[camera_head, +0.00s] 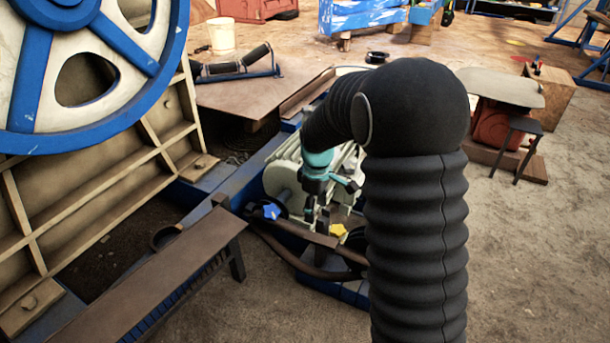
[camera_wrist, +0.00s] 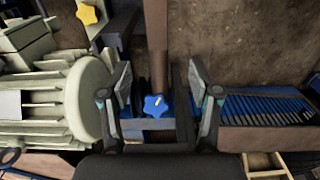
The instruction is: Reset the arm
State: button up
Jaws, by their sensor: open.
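My gripper (camera_head: 322,207) is in front of the pale ribbed motor (camera_head: 282,178) in the head view, partly behind my black-sleeved arm. In the wrist view my gripper (camera_wrist: 160,76) has its two fingers spread apart, with nothing held between them. A blue star-shaped knob (camera_wrist: 156,106) shows between the fingers, beyond them. A yellow star-shaped knob (camera_wrist: 87,13) is at the upper left. In the head view the blue knob (camera_head: 271,211) is left of my gripper and the yellow knob (camera_head: 338,230) is just below it. Contact with the machine cannot be told.
A large blue-and-white flywheel (camera_head: 85,70) and a ribbed cream frame fill the left. A brown-topped guard (camera_head: 150,285) lies at lower left. A small black stool (camera_head: 520,140) stands at right. The ground at lower right is clear.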

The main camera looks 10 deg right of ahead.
jog(key=s+d+r+m+t+p, duration=0.1)
jog(key=s+r+m, duration=0.4)
jog(key=s+r, duration=0.5)
jog(key=s+d+r+m+t+p, duration=0.2)
jog(key=s+r, duration=0.9)
jog(key=s, duration=0.7)
jog(key=shift+d+m+t+p, duration=0.15)
jog(key=shift+m+t+p, duration=0.3)
jog(key=shift+m+t, duration=1.15)
jog(key=shift+s+m+g, duration=0.1)
jog(key=shift+m+g, duration=0.2)
